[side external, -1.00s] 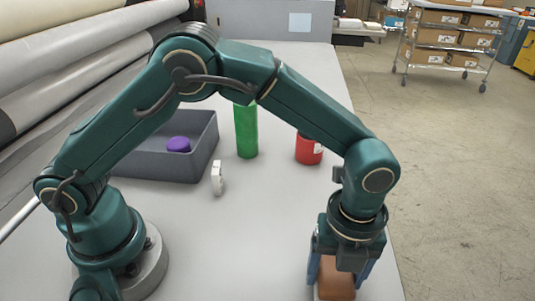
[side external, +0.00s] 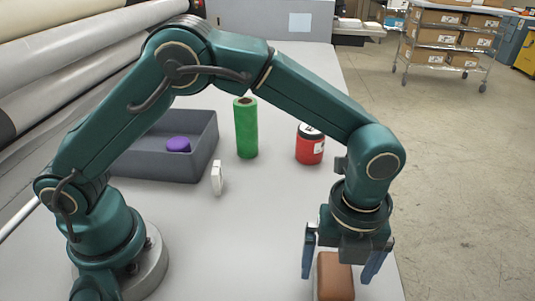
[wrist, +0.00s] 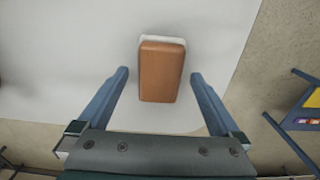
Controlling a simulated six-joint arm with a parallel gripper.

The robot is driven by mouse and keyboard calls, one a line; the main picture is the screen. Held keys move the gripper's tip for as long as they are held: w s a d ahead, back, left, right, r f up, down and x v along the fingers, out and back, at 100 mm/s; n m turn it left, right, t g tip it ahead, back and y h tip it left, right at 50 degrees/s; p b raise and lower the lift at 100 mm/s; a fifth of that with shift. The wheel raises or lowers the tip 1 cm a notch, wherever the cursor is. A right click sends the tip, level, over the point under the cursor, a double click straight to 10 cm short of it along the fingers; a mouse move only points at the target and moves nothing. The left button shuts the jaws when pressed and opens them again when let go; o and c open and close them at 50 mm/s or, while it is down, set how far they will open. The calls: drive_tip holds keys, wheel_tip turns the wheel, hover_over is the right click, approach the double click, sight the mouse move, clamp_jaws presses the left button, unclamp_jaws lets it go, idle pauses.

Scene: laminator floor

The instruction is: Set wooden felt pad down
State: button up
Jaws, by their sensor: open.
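The wooden felt pad (side external: 335,277) is a brown block on the grey table near its front right edge. In the wrist view the pad (wrist: 161,72) shows a brown top with a strip of white along its far end. My gripper (side external: 335,272) is open over the pad, with one blue finger on each side. The wrist view shows my gripper (wrist: 161,78) with clear gaps between both fingers and the pad. The pad's underside is hidden.
A grey bin (side external: 201,166) holds a purple object (side external: 178,145). A green roll (side external: 246,129), a red container (side external: 310,147) and a small white item (side external: 217,178) stand on the table (side external: 270,220). The table's edge lies close to the pad.

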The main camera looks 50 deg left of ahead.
sight(336, 273)
drive_tip(key=a+r+n+t, duration=0.1)
drive_tip(key=a+r+n, duration=0.2)
drive_tip(key=r, duration=0.4)
drive_tip(key=a+r+n, duration=0.3)
drive_tip(key=r, duration=0.4)
drive_tip(key=s+a+n+t, duration=0.2)
drive_tip(key=s+a+n, duration=0.3)
drive_tip(key=n, duration=0.5)
drive_tip(key=s+a+f+n+t, duration=0.1)
drive_tip(key=s+a+n+t, duration=0.1)
drive_tip(key=s+a+n, duration=0.3)
drive_tip(key=a+n, duration=0.3)
drive_tip(key=n, duration=0.3)
drive_tip(key=shift+a+t, duration=0.3)
drive_tip(key=shift+a, duration=0.05)
